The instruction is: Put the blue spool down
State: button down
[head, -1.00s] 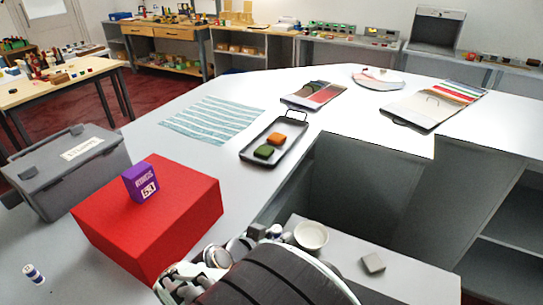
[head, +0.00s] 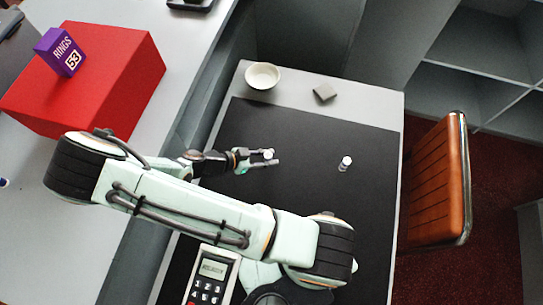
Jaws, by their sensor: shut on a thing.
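My gripper (head: 266,159) reaches in over the dark mat (head: 300,130) on the lower desk. Its fingers are shut on a small spool with a white top (head: 269,154), which I take for the blue spool. Its sides are mostly hidden by the fingers, so its colour is hard to tell. I cannot tell whether its base touches the mat. Another small white spool with a dark band (head: 345,163) stands on the mat to the right, apart from the gripper.
A white bowl (head: 263,76) and a grey block (head: 325,92) sit on the desk behind the mat. A keypad device (head: 211,275) lies at front left. A red box (head: 85,75) with a purple RINGS box (head: 60,51) stands on the left counter. An orange chair (head: 437,180) is at right.

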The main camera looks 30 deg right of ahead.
jog(key=shift+f, duration=0.85)
jog(key=c, duration=1)
grip_release()
